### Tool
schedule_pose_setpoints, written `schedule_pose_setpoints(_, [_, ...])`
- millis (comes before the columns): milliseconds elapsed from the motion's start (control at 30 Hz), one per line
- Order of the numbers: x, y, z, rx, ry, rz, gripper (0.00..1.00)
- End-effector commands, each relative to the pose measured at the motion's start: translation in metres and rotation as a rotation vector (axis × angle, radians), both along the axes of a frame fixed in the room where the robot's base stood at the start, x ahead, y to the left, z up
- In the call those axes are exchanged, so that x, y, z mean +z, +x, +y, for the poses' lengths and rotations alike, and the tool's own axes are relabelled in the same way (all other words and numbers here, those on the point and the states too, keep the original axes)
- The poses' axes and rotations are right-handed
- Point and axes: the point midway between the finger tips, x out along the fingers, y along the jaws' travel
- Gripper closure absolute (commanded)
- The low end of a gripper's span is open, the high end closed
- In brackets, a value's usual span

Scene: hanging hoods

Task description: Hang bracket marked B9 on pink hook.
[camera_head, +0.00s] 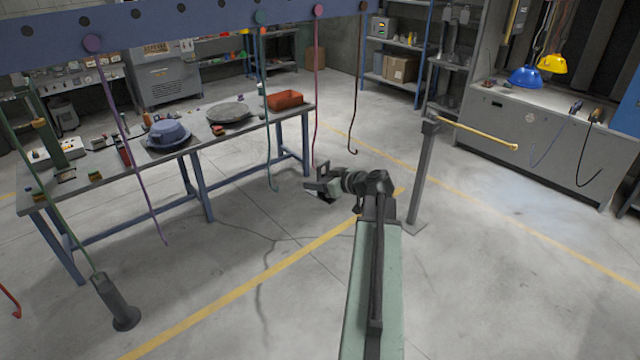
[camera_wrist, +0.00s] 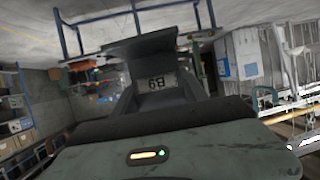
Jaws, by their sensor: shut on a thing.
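My gripper (camera_head: 334,186) is shut on a dark grey bracket (camera_head: 323,170), held in the air at the far end of my arm. In the wrist view the bracket (camera_wrist: 150,48) fills the upper middle, and its upside-down label appears to read B9. The pink hook (camera_head: 317,80) is a long thin rod hanging from the blue beam. Its lower end shows just above the bracket in the head view; the depth gap between them cannot be told. The pink hook is not clear in the wrist view.
Purple (camera_head: 118,130), teal (camera_head: 265,110) and dark brown (camera_head: 357,80) hooks hang from the blue beam (camera_head: 200,20). A green hook (camera_head: 50,180) carries a dark piece (camera_head: 112,298). A post with a yellow arm (camera_head: 475,133) stands right of my gripper. A cluttered workbench (camera_head: 190,205) stands left.

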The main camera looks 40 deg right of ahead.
Motion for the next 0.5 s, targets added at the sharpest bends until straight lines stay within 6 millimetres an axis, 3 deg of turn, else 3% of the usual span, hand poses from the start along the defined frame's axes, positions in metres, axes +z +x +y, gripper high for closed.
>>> schedule_pose_setpoints(500, [0.0003, 0.0069, -0.0017, -0.001, 0.0, -0.001, 1.0])
